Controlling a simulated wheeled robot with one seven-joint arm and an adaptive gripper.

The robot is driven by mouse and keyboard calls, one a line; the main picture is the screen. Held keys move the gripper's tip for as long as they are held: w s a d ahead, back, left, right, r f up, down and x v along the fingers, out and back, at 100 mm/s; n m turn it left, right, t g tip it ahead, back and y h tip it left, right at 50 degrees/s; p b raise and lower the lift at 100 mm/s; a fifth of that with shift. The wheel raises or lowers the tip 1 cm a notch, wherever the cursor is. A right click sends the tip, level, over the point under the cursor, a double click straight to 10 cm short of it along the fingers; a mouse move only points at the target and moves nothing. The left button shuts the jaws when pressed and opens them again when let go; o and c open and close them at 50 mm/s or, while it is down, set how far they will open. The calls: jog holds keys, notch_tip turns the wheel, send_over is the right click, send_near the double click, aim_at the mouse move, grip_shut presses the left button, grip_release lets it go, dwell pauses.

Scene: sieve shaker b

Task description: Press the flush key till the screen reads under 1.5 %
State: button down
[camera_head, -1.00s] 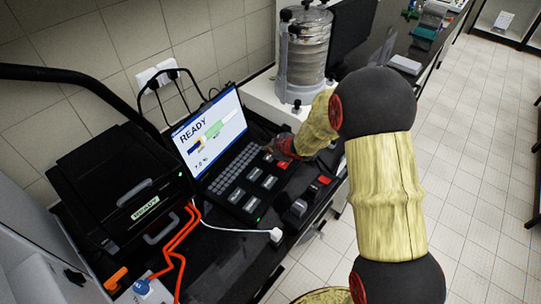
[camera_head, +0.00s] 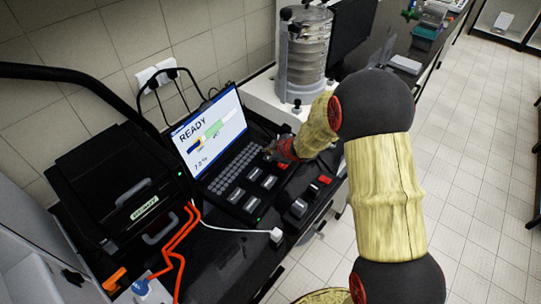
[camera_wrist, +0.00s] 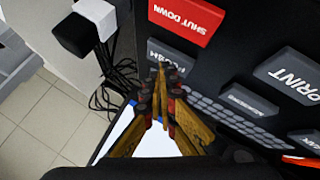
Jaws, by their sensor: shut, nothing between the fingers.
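The laptop-like console's screen (camera_head: 208,130) shows READY above a drawing with a green bar. Below it is a small percent value that seems to start with 7; its last digit is too small to read surely. My gripper (camera_head: 269,151) is shut and empty, over the far right end of the console's key panel. In the wrist view my fingertips (camera_wrist: 160,68) lie over the near edge of the grey flush key (camera_wrist: 172,52), whose label is partly covered. I cannot tell whether they touch or press it.
A red SHUT DOWN key (camera_wrist: 181,17) lies close beside the flush key. A PRINT key (camera_wrist: 290,75) is to the right. A sieve stack (camera_head: 306,50) stands behind my gripper. A black case (camera_head: 125,185) and orange cables (camera_head: 177,248) are at the left.

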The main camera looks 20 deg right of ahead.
aim_at(269, 156)
jog(key=shift+f, duration=0.35)
jog(key=shift+r, duration=0.1)
dwell(0.4)
jog(key=shift+r+p, duration=0.8)
jog(key=shift+r, duration=0.05)
notch_tip(269, 156, up, 5)
jog(key=p, duration=0.5)
jog(key=shift+r, duration=0.1)
dwell(0.5)
